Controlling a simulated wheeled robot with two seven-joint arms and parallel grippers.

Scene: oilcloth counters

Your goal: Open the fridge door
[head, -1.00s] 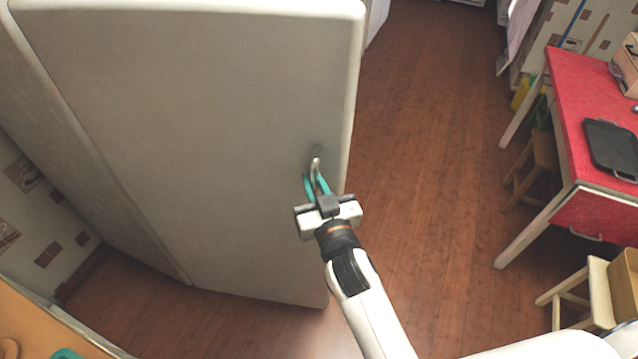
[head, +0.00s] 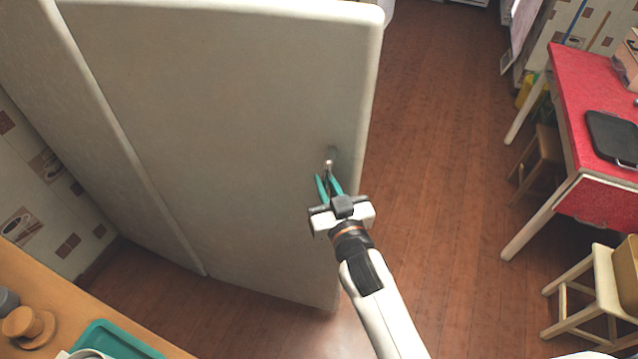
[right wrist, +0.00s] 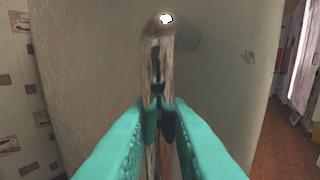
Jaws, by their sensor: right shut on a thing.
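The fridge door (head: 240,130) is a large pale grey panel with a rounded top edge in the head view. Its metal handle (head: 329,163) is near the door's right edge. My right gripper (head: 327,182), with teal fingers, is shut on the handle. In the right wrist view, the shiny handle (right wrist: 157,65) stands upright between the fingertips (right wrist: 160,105), which hide part of it. I see no clear gap along the door edges, and the inside of the fridge does not show. My left gripper is not in view.
A red table (head: 590,85) with a black tray (head: 612,138) stands at the right, with stools around it. A wooden counter (head: 45,290) with a teal tray (head: 115,340) is at the lower left. Wooden floor (head: 440,150) lies clear between fridge and table.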

